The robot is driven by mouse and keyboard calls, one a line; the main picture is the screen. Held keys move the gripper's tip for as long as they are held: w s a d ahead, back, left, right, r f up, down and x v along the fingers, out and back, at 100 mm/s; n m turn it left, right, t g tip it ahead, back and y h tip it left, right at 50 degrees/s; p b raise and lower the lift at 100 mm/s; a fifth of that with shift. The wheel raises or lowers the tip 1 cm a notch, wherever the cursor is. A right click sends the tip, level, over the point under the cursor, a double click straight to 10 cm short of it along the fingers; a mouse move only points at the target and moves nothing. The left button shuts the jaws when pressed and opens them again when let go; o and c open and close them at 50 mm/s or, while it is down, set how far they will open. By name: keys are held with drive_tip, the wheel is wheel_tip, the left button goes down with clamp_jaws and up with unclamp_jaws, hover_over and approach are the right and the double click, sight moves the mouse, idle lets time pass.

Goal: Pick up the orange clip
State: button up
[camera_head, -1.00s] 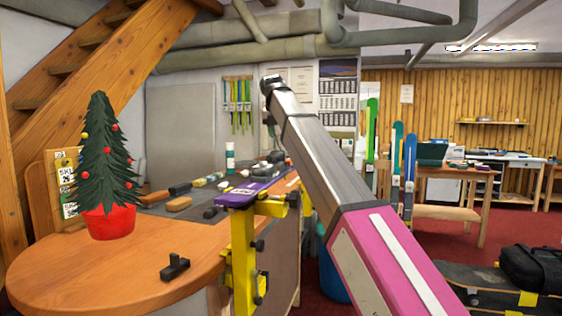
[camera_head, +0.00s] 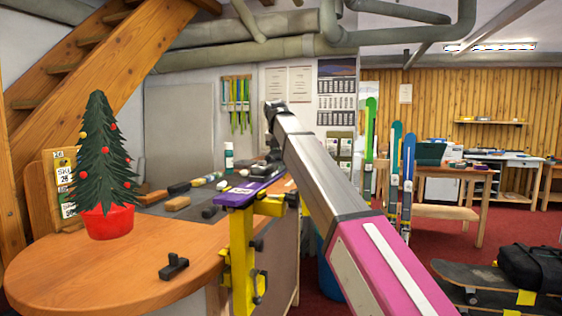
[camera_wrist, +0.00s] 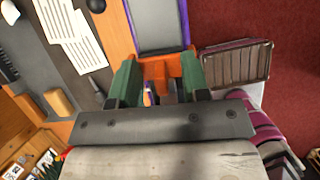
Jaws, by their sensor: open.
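In the wrist view an orange piece (camera_wrist: 182,68), which looks like the orange clip, lies between and beyond the green fingers of my gripper (camera_wrist: 157,74). Its outline is partly hidden by the fingers, and I cannot tell whether they touch it. The fingers stand apart, one on each side. In the head view I cannot make out the clip, and the fingers are hard to see at the far end of my arm, over the back of the bench.
A yellow vise (camera_head: 242,265) holds a purple-edged ski piece (camera_head: 248,190) at the edge of the bench (camera_head: 110,275). A small Christmas tree (camera_head: 104,165) and a black clamp-like part (camera_head: 174,267) stand at the front. Brushes and blocks lie farther back.

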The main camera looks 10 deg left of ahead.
clamp_jaws()
